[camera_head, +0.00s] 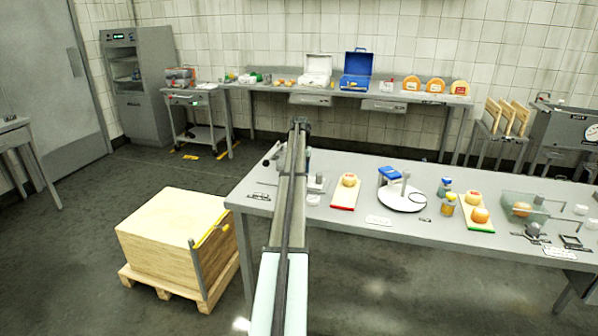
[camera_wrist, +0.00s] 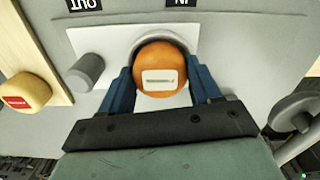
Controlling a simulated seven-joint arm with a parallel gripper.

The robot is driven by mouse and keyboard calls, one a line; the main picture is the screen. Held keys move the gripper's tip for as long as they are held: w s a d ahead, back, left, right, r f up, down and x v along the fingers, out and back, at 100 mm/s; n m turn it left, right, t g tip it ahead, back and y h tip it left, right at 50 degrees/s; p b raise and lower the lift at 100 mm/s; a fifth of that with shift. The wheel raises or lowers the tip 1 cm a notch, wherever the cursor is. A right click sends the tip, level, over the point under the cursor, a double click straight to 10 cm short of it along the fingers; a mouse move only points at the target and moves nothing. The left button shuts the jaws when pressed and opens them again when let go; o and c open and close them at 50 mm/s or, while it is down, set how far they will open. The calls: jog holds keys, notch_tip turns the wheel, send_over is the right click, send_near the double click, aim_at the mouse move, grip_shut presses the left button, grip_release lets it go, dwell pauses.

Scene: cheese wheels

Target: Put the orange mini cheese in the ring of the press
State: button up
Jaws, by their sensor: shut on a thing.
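In the wrist view, my gripper (camera_wrist: 161,76) has its two blue fingers shut on the orange mini cheese (camera_wrist: 160,57), which carries a pale label. A grey curved rim, seemingly the ring of the press (camera_wrist: 166,40), shows just behind the cheese on a white plate (camera_wrist: 112,44). The fingers and cheese cover most of the ring, and I cannot tell whether the cheese is inside it or above it. A grey cylinder (camera_wrist: 86,71) stands beside it on the plate. In the head view my arm hides the gripper, the held cheese and the ring.
A wooden board (camera_wrist: 40,38) with a yellow-orange cheese (camera_wrist: 27,92) lies left in the wrist view; a dark grey knobbed part (camera_wrist: 291,115) is at right. In the head view, the worktable (camera_head: 335,232) also bears a round white stand (camera_head: 402,203) and another board of cheeses (camera_head: 478,224).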

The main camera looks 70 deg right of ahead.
jog(key=shift+f, duration=0.2)
jog(key=o, duration=1.1)
notch_tip(320, 180, up, 12)
jog(key=shift+r, duration=0.25)
jog(key=shift+o, duration=0.2)
